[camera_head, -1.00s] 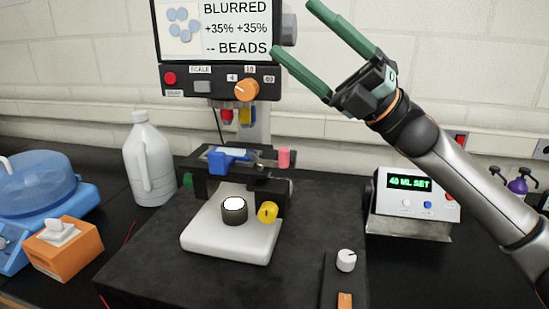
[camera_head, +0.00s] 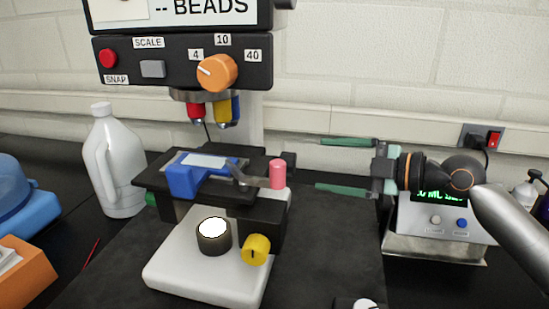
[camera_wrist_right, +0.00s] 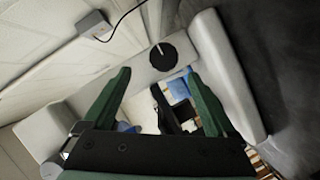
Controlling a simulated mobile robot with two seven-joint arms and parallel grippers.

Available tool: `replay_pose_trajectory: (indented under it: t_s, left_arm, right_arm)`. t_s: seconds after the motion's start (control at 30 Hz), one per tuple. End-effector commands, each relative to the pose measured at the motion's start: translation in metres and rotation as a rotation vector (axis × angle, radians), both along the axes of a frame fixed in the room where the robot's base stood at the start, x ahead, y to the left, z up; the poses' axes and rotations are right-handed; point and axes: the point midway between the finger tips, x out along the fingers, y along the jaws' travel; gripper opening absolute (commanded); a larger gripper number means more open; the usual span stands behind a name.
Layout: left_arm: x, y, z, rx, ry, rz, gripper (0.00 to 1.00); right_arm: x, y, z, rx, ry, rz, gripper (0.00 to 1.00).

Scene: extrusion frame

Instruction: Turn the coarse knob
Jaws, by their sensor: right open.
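The microscope has a white base (camera_head: 190,285) with a yellow knob (camera_head: 256,249) at its front right and a pink knob (camera_head: 277,174) by the stage. No knob carries a readable "coarse" label. My right gripper (camera_head: 322,164) is open and empty, to the right of the pink knob and apart from it, its green fingers pointing left. In the right wrist view, a black round knob (camera_wrist_right: 164,56) with a light line sits on a white body beyond the open fingers. I cannot match it to a knob in the head view. My left gripper is out of view.
An orange dial (camera_head: 217,73) is on the panel above the stage (camera_head: 150,182). A white jug (camera_head: 114,165) stands at the left and a display unit (camera_head: 441,226) at the right, behind my right wrist. The dark mat (camera_head: 330,240) right of the base is mostly clear.

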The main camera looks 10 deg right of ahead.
Motion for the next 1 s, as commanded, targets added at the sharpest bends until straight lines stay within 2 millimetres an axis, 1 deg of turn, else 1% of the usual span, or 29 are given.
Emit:
replay_pose_trajectory:
  t_s: [0.07,0.17,0.27,0.4,0.6,0.67,0.8,1.0]
  left_arm:
    - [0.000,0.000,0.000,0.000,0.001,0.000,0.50]
    - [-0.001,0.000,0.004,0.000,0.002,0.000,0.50]
    - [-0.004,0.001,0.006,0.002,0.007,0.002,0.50]
    - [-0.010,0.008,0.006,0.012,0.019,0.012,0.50]
    - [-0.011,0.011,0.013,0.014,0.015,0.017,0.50]
    - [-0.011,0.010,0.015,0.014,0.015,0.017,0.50]
    - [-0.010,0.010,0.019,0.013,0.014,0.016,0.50]
    - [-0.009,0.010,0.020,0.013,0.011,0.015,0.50]
  right_arm:
    - [-0.002,0.003,-0.003,-0.004,0.013,0.014,0.91]
    - [0.002,0.009,-0.004,-0.002,0.016,0.019,0.91]
    - [0.012,0.022,-0.006,-0.002,0.015,0.020,0.91]
    - [0.032,0.043,-0.012,0.000,0.016,0.018,0.91]
    - [0.057,0.071,-0.021,-0.001,0.015,0.017,0.91]
    - [0.063,0.078,-0.023,-0.001,0.015,0.016,0.91]
    - [0.073,0.088,-0.027,-0.002,0.014,0.015,0.91]
    - [0.077,0.093,-0.030,-0.005,0.014,0.014,0.91]
